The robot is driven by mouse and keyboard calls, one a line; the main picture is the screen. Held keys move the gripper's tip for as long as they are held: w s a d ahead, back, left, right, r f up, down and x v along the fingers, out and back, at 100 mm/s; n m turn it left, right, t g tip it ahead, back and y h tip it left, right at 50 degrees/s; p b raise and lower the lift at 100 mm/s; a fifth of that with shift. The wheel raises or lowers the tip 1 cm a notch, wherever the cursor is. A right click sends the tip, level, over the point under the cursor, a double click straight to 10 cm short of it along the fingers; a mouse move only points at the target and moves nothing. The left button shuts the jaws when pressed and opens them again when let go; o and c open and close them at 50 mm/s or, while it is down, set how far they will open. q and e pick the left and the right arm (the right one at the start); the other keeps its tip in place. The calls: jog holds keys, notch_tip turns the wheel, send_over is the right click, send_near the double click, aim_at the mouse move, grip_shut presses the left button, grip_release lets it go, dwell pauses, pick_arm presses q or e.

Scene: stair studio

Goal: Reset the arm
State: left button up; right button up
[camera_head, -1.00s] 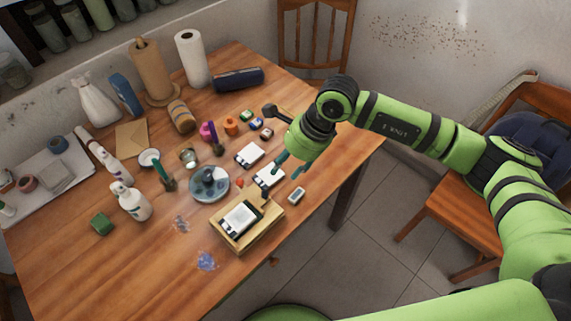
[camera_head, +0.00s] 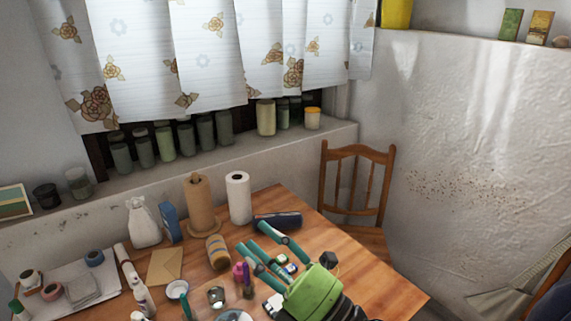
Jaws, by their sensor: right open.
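My right gripper (camera_head: 252,236) is at the lower middle of the head view, over the wooden table (camera_head: 385,290). Its two teal fingers are spread apart and point up and left, with nothing held between them. Its green body (camera_head: 313,292) is low in the picture, and the rest of the arm runs out of the bottom edge. The fingers overlap the small items on the table, so I cannot tell the exact height above them.
A wooden chair (camera_head: 355,190) stands behind the table. The table's right corner is clear.

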jog(key=w+d+f+m+t+h, duration=0.25)
jog(key=d+f+m+h, duration=0.25)
jog(key=d+m+h, duration=0.4)
jog(key=w+d+f+m+t+h, duration=0.2)
jog(key=d+f+m+t+h, duration=0.15)
jog(key=d+m+h, duration=0.55)
jog(key=s+d+f+m+g+h, duration=0.1)
jog(key=s+f+m+g, duration=0.15)
jog(key=f+m, duration=0.2)
jog(key=s+d+f+m+g, duration=0.2)
jog(key=f+m+g, duration=0.1)
jog(key=f, duration=0.3)
jog(key=s+d+f+m+g, duration=0.1)
jog(key=s+f+m+g, duration=0.2)
jog(key=s+f+g, duration=0.5)
jog(key=s+d+f+m+g, duration=0.1)
jog(key=s+f+m+g, duration=0.1)
jog(key=s+f, duration=0.65)
jog(key=s+f+g, duration=0.1)
jog(key=s+f, duration=0.2)
jog(key=f, duration=0.8)
jog(key=s+f, duration=0.3)
jog(key=f, duration=0.7)
jog(key=s+d+f+g, duration=0.1)
jog(key=s+d+f, duration=0.2)
jog(key=s+f, duration=1)
jog(key=shift+s, duration=0.8)
jog(key=shift+g, duration=0.25)
